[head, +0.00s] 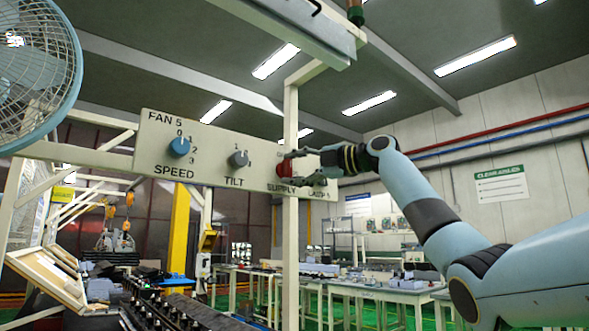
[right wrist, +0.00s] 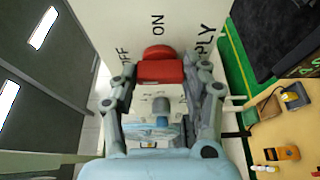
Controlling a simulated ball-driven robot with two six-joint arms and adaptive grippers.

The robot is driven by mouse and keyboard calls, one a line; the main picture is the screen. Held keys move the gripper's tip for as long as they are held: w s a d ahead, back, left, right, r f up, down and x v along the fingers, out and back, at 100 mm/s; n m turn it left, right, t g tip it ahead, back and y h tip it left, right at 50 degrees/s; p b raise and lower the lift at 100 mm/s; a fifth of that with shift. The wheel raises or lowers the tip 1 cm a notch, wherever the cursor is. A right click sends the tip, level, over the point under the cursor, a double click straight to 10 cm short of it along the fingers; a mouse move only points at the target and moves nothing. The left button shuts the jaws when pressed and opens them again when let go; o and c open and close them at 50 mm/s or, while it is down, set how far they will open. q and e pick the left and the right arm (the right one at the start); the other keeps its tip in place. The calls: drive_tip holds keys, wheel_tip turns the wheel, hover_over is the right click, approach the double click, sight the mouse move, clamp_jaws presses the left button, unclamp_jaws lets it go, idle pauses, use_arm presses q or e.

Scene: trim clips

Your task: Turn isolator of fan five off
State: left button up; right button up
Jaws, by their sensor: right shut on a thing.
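The isolator is a red knob (head: 283,168) above the word SUPPLY on the cream FAN 5 panel (head: 215,180). In the right wrist view the red knob (right wrist: 160,70) sits between my fingertips, with ON and OFF printed near it. My right gripper (head: 303,167) comes from the right and is shut on the knob; it also shows in the right wrist view (right wrist: 164,82). The fingers partly cover the knob, and I cannot tell exactly which mark it points to. My left gripper is not in view.
The same panel has a blue SPEED knob (head: 179,147) and a grey TILT knob (head: 238,159). The LAMP control is hidden by my gripper. A blue fan (head: 38,65) stands at the left. A cream post (head: 290,110) rises behind the panel. Benches stand well behind.

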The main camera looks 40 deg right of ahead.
drive_tip(key=o, duration=1.2)
drive_tip(key=shift+c, duration=0.2)
drive_tip(key=v, duration=1.2)
